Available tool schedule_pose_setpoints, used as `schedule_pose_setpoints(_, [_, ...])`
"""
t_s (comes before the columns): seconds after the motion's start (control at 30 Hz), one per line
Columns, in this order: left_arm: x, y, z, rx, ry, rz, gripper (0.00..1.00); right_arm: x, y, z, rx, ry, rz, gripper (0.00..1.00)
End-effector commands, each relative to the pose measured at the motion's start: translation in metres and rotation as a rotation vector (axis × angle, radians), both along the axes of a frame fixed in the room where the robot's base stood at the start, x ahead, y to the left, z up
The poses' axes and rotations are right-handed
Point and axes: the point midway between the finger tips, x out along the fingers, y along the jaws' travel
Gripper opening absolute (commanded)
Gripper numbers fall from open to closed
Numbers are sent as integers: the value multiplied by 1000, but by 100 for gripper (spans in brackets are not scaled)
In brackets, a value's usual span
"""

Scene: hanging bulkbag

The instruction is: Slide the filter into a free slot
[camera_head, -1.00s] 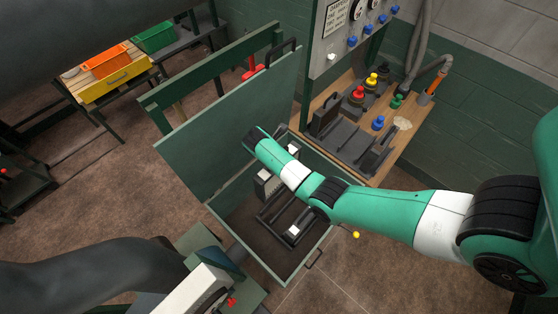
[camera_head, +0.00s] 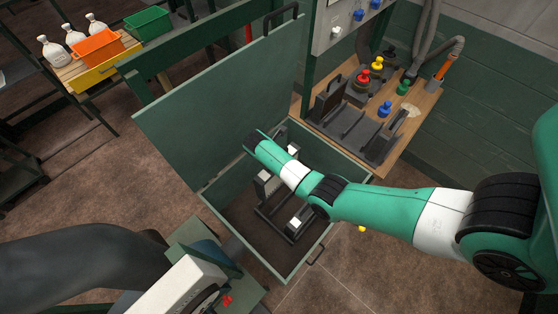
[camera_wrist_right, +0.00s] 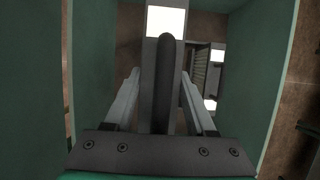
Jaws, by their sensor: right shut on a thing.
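A dark filter with a rounded grey bar (camera_wrist_right: 165,90) and a bright white face (camera_wrist_right: 166,21) fills the middle of the right wrist view. My right gripper (camera_wrist_right: 160,85) is shut on it, one finger on each side of the bar. Which slots are free cannot be told. My left gripper is not in view.
The box's large green lid (camera_head: 210,105) stands open behind it. A wooden bench (camera_head: 425,105) with coloured knobs and black fixtures stands at the right. An orange bin (camera_head: 97,48), a green bin (camera_head: 148,23) and white bottles (camera_head: 53,50) are at the back left.

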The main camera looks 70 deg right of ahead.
Motion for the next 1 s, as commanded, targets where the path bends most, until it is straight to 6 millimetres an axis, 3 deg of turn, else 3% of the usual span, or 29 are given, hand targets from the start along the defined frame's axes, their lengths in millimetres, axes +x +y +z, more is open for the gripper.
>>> schedule_pose_setpoints(0.1, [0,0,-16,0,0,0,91,0,0,-18,-1,0,0,0])
schedule_pose_setpoints(1.0, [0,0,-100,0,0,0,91,1,0,-117,-2,-1,1,0])
